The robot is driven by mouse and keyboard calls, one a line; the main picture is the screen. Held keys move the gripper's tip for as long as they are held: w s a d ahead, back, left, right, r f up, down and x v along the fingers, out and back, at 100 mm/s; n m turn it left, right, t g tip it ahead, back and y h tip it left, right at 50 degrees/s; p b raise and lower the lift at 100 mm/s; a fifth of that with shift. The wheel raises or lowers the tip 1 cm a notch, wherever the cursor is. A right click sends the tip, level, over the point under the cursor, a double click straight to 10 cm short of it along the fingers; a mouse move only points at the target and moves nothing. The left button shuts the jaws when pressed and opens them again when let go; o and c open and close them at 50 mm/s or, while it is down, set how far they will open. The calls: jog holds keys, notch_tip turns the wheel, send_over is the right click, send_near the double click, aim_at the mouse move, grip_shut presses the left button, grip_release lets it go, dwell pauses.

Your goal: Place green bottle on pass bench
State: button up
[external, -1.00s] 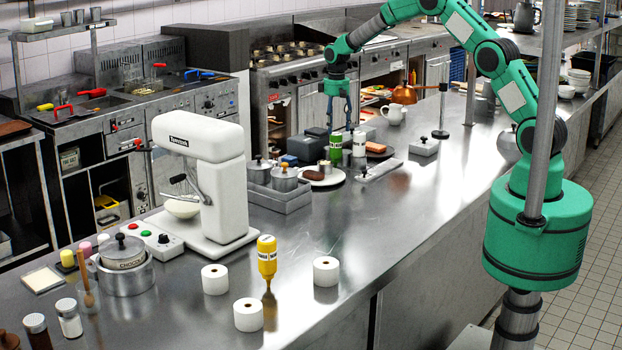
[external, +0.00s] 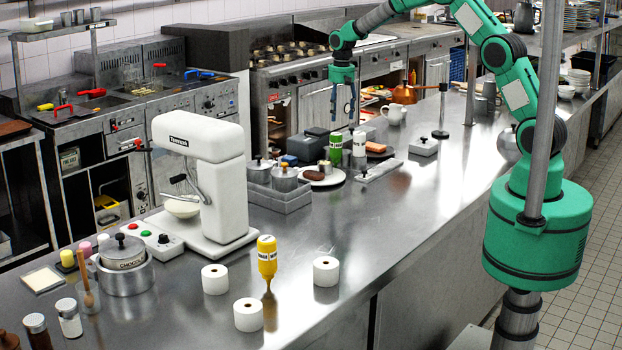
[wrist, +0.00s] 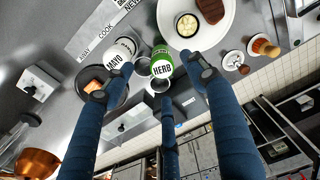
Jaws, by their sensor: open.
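The green bottle (external: 336,151) stands upright on the steel bench (external: 420,190), beside a plate of food. In the wrist view the green bottle (wrist: 162,63) is labelled HERB and appears between my blue fingers. A white bottle labelled MAYO (wrist: 123,52) stands close beside it; it also shows in the external view (external: 359,144). My gripper (external: 343,118) is open and empty, above the green bottle and apart from it. The wrist view shows my gripper (wrist: 151,68) with its fingers spread.
A white plate (external: 340,178) and grey boxes (external: 305,146) lie close around the bottles. A white mixer (external: 205,180), a yellow bottle (external: 267,257) and several white rolls (external: 326,271) stand nearer the camera. The bench's middle right is clear.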

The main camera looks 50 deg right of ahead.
jog(key=s+a+r+t, duration=0.1)
jog(key=s+a+r, duration=0.2)
jog(key=s+r, duration=0.9)
jog(key=s+a+r+t, duration=0.2)
jog(key=s+a+r, duration=0.1)
jog(key=s+r, duration=0.9)
jog(key=s+a+t, duration=0.2)
jog(key=s+a, duration=0.1)
jog(key=s, duration=2.5)
jog(key=shift+s+a+m, duration=0.2)
jog(key=shift+s+m, duration=0.2)
notch_tip(320, 180, down, 8)
jog(key=b, duration=0.7)
jog(key=shift+r+b, duration=0.2)
jog(key=shift+b, duration=0.2)
